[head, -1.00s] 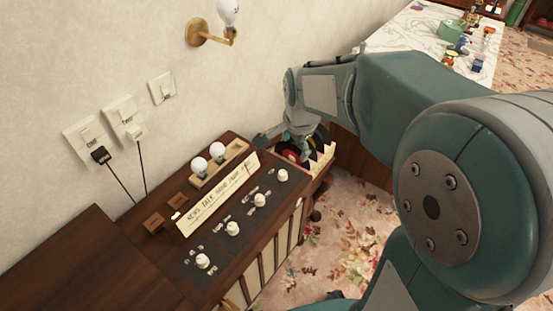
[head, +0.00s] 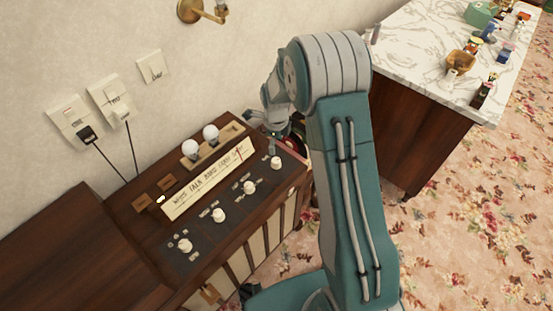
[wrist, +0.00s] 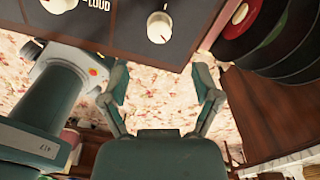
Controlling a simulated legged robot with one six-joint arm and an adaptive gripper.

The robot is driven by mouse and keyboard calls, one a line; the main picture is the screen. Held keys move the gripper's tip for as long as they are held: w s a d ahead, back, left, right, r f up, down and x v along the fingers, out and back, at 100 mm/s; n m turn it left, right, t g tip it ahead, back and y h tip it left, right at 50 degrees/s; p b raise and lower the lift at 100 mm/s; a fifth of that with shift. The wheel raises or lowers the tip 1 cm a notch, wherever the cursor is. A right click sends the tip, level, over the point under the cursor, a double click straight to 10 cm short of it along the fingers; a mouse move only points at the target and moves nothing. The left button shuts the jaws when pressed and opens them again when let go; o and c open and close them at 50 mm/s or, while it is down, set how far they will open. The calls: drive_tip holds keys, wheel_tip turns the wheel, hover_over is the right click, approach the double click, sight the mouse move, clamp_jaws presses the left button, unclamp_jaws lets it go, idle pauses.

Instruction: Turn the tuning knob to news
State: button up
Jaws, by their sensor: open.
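The brown wooden radio console has a cream dial strip (head: 205,185) starting with NEWS and TALK; a red pointer (head: 239,153) stands near its right end. Several white knobs line the dark panel: a front-left knob (head: 185,246), two middle knobs (head: 219,216) and (head: 249,188), and a far-right knob (head: 276,162). I cannot read which is for tuning. My gripper (head: 272,125) is at the console's far right end, partly hidden. In the wrist view my gripper (wrist: 162,85) is open and empty, with a white knob (wrist: 160,27) ahead of it, apart from the fingers.
Dark records (wrist: 270,35) stand beside the console's right end. Two white bulbs (head: 200,141) sit in a wooden holder behind the dial. Wall switches (head: 75,123) with plugged cords are at left. A marble-topped counter (head: 430,50) holds small items at right. Floral carpet (head: 470,210) is open.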

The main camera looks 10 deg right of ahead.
sight(276, 160)
wheel_tip(276, 160, down, 9)
drive_tip(key=shift+f, duration=0.15)
drive_tip(key=shift+a, duration=0.1)
drive_tip(key=shift+c, duration=0.9)
clamp_jaws()
